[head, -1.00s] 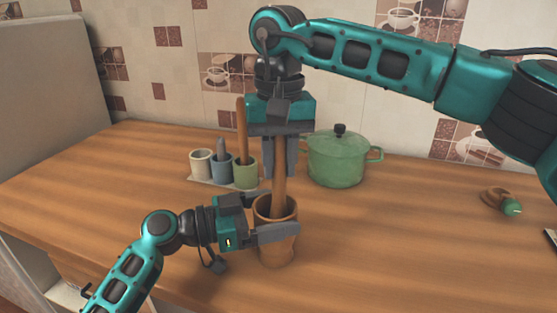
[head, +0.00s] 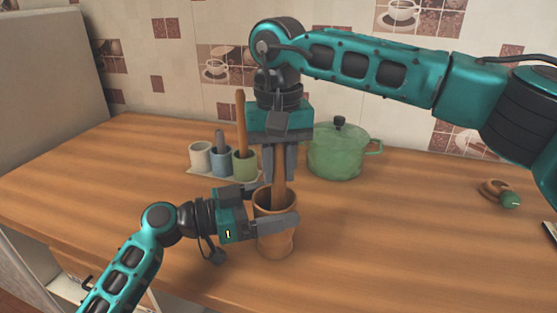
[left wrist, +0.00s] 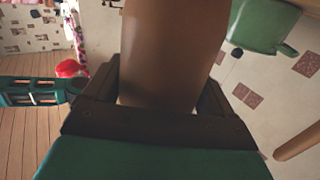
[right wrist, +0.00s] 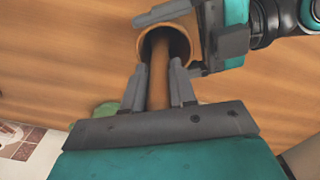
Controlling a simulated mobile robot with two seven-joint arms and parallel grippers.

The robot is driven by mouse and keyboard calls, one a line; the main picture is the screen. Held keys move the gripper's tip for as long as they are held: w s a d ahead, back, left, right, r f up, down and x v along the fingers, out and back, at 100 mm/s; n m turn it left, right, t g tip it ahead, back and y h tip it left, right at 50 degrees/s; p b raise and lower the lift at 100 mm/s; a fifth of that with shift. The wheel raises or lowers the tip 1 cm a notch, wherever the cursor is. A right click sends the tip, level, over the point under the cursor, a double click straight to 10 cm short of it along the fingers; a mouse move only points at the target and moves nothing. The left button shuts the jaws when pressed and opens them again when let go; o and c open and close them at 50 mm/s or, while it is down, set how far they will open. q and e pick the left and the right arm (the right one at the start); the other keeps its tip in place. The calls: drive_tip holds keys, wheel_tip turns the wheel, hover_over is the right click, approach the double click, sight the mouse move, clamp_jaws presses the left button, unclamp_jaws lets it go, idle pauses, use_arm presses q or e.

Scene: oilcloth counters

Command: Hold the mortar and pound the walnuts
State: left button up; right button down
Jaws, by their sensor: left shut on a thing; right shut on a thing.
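The brown mortar (head: 276,244) stands upright on the wooden counter. My left gripper (head: 280,205) is shut around its upper body from the left. The mortar also fills the middle of the left wrist view (left wrist: 172,45). My right gripper (head: 279,178) points down above the mortar, shut on the wooden pestle (head: 279,190). The pestle's lower part is inside the mortar. The right wrist view shows the pestle (right wrist: 159,85) running between the fingers into the mortar's mouth (right wrist: 180,33). No walnuts can be made out; the inside of the mortar is dark and hidden.
Behind to the left, cream, blue and green cups (head: 245,167) stand on a small tray, with tools in two of them. A green lidded pot (head: 338,152) stands behind to the right. A small brown item with a green knob (head: 508,199) lies far right. The counter's right front is clear.

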drive_tip(key=shift+r, duration=0.15)
drive_tip(key=shift+r, duration=0.85)
drive_tip(key=shift+s+a+r, duration=0.15)
drive_tip(key=shift+a+r, duration=0.15)
drive_tip(key=shift+a, duration=0.4)
drive_tip(key=shift+f, duration=0.25)
drive_tip(key=shift+f, duration=1.05)
drive_tip(key=shift+r, duration=0.1)
drive_tip(key=shift+r, duration=0.9)
